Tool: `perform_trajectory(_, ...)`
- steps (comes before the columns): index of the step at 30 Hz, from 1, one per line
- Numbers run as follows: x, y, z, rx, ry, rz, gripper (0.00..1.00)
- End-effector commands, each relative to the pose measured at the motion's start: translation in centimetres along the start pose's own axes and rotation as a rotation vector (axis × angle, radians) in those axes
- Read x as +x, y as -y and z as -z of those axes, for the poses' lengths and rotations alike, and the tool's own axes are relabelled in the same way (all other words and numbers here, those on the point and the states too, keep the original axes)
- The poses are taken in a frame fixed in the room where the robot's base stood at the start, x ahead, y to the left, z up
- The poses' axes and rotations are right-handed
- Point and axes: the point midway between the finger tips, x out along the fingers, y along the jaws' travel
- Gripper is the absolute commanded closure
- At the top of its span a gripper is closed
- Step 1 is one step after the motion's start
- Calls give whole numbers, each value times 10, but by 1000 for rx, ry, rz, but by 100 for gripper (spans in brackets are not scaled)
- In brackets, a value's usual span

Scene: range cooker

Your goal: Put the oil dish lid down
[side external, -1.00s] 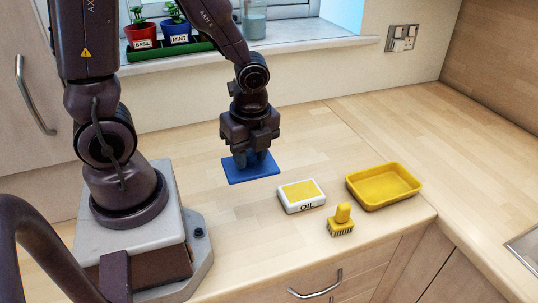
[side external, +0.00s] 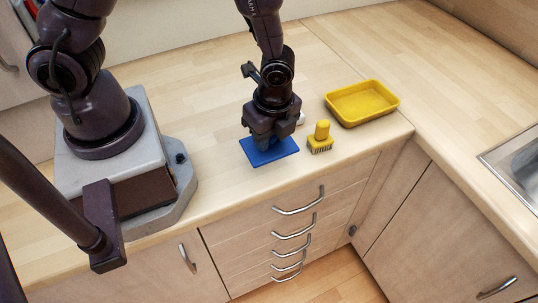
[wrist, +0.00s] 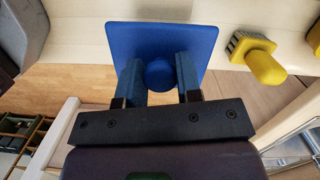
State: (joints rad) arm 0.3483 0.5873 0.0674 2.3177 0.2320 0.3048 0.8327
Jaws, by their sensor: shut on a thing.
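The blue square lid (side external: 280,154) is level, low over the front part of the counter. I cannot tell whether it touches the wood. My gripper (side external: 266,138) points down above it. In the wrist view the two fingers (wrist: 159,76) are shut on the lid's round blue knob (wrist: 159,73), one on each side. The flat lid plate (wrist: 165,35) spreads beyond them. The white oil dish (side external: 301,118) is almost wholly hidden behind my gripper in the side view; only a small white corner shows.
A yellow-handled brush (side external: 321,137) stands just right of the lid and shows in the wrist view (wrist: 262,62). A yellow tray (side external: 362,103) lies behind it, to the right. The counter's front edge is close in front of the lid. Clear wood lies left of the lid.

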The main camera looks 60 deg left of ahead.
Motion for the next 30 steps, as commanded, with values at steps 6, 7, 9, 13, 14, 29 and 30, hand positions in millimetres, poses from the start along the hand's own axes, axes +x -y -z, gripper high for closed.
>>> perform_trajectory(6,22,0,3,1,1,-1,90)
perform_trajectory(7,25,0,3,1,1,-1,90)
perform_trajectory(9,34,0,4,2,2,-2,90)
perform_trajectory(13,50,0,6,3,1,-1,90)
perform_trajectory(14,52,0,6,3,1,-1,90)
perform_trajectory(29,58,0,7,3,0,1,52)
perform_trajectory(30,58,0,7,2,0,1,43)
